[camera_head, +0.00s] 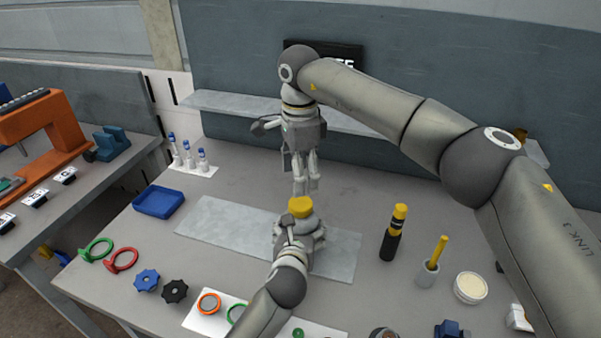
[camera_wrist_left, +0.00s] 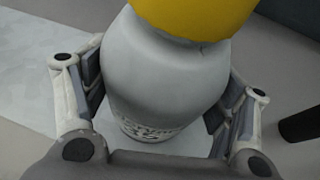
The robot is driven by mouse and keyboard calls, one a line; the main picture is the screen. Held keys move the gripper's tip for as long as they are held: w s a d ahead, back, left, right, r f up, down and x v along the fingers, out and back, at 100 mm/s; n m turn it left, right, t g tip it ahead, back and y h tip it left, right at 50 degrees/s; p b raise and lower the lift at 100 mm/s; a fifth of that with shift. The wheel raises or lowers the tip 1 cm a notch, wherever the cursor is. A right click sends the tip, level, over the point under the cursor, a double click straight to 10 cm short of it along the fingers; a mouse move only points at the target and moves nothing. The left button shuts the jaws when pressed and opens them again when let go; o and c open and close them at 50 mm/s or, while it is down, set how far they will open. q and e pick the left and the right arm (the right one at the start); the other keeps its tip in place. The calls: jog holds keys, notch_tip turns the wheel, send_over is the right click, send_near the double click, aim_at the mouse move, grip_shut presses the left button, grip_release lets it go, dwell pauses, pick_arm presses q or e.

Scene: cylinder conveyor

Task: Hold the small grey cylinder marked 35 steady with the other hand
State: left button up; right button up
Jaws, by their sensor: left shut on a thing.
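A grey bottle-shaped container with a yellow cap (camera_head: 300,207) stands upright above the light grey mat. It fills the left wrist view (camera_wrist_left: 165,75), with dark print low on its side that I cannot read surely. My left gripper (camera_head: 300,240) is shut around its body, with one finger on each side. My right gripper (camera_head: 307,187) points down just above the cap; its fingers are close together, and I cannot tell whether they are shut.
The grey mat (camera_head: 215,230) lies mid-table. A blue tray (camera_head: 158,201) and white-blue vials (camera_head: 187,155) are on the left. A black-yellow bottle (camera_head: 393,235), a grey cup (camera_head: 427,275) and a round white dish (camera_head: 470,288) stand on the right.

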aim_at(300, 203)
jog(key=m, duration=0.7)
jog(key=shift+m, duration=0.4)
jog(key=m, duration=1)
jog(key=shift+m, duration=0.4)
jog(key=m, duration=1.3)
jog(key=shift+m, duration=0.4)
jog(key=m, duration=1)
jog(key=shift+f, duration=0.1)
jog(key=shift+m, duration=0.3)
jog(key=shift+f, duration=3.95)
jog(key=shift+c, duration=0.2)
